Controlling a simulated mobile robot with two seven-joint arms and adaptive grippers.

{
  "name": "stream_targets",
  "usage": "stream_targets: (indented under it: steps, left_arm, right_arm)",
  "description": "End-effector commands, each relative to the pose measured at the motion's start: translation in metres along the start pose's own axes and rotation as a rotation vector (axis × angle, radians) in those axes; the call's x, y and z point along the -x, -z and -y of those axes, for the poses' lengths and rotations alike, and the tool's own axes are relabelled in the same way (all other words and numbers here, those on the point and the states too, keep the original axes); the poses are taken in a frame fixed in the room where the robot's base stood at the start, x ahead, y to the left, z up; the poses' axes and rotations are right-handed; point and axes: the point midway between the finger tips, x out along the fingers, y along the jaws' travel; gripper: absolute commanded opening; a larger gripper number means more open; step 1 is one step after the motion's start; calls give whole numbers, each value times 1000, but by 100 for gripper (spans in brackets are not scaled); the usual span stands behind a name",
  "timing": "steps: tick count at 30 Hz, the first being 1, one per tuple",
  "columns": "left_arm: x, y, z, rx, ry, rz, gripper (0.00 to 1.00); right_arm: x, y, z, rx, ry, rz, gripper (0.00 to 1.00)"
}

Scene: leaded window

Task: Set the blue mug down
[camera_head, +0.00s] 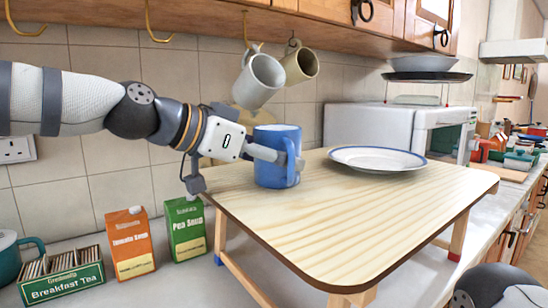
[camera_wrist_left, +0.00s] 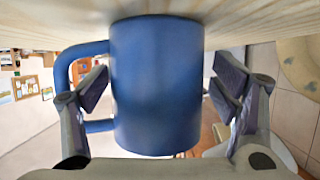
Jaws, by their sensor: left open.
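The blue mug (camera_head: 276,158) stands upright on the wooden table (camera_head: 350,220), near its back left corner. In the left wrist view, which is upside down, the mug (camera_wrist_left: 157,85) fills the middle, its base against the wood and its handle to the left. My left gripper (camera_wrist_left: 158,85) is open, with its fingers on either side of the mug and a gap at the right finger. In the head view my left gripper (camera_head: 262,153) reaches in from the left at mug height, and the mug hides part of it. My right gripper is not in view.
A white plate with a blue rim (camera_head: 378,159) lies right of the mug. Two mugs, one white (camera_head: 258,80) and one cream (camera_head: 300,66), hang from hooks above. Soup cartons (camera_head: 131,243) and a tea box (camera_head: 62,276) stand left of the table. The table's front is clear.

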Motion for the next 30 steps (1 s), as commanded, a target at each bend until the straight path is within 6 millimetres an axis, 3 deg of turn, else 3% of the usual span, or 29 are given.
stream_targets:
  steps: [8,15,20,30]
  left_arm:
    - [62,5,-1,-6,5,-9,80]
    - [106,1,0,0,2,-4,80]
    - [117,0,0,1,0,0,80]
    - [117,0,0,0,0,0,80]
  right_arm:
    - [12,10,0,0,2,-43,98]
    - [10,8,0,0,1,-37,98]
    - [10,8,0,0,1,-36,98]
    - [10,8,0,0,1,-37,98]
